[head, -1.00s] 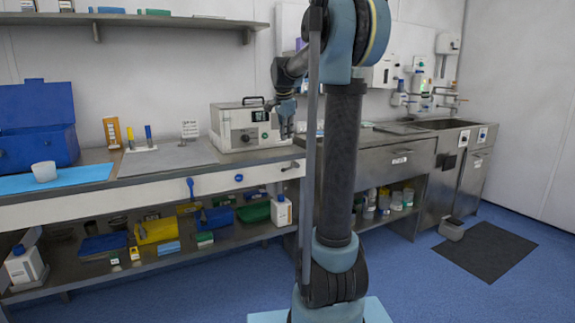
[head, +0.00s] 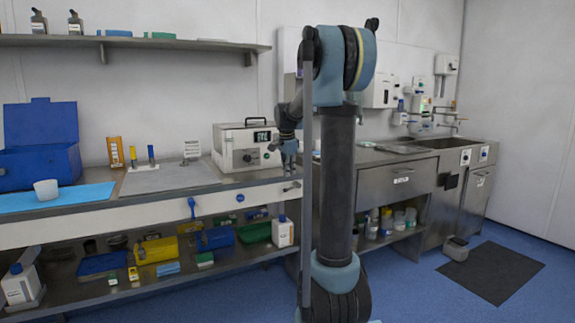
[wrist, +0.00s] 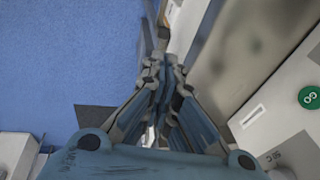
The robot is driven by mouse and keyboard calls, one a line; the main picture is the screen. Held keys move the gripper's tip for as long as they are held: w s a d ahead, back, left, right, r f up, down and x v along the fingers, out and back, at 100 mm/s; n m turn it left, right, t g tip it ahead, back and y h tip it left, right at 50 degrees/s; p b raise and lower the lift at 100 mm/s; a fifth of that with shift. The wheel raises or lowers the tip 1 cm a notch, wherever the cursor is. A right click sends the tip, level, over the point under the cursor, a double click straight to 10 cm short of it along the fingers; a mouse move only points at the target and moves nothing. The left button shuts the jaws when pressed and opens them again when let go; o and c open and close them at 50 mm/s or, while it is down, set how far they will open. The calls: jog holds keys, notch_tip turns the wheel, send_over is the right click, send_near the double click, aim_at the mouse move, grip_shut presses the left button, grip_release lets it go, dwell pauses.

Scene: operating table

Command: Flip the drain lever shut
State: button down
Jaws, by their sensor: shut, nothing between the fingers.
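My gripper (head: 290,172) is shut and empty, pointing down just in front of the right end of the white boxy machine (head: 235,160) on the bench. A small dark-tipped metal fitting (head: 292,187) sticks out at the bench's front edge just below my gripper; it looks like the drain lever, but its position is too small to read. In the wrist view my fingers (wrist: 162,45) meet over the bench edge. A small tan and grey piece shows at their tips, partly hidden; I cannot tell whether they touch it.
A blue handle (head: 192,207) and a round blue knob (head: 240,198) sit on the bench front. A green GO button (wrist: 311,97) is on a white panel. A metal sink (head: 435,143) stands at right. The blue floor (wrist: 65,50) is open beside my fingers.

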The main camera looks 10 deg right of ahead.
jog(key=x, duration=0.6)
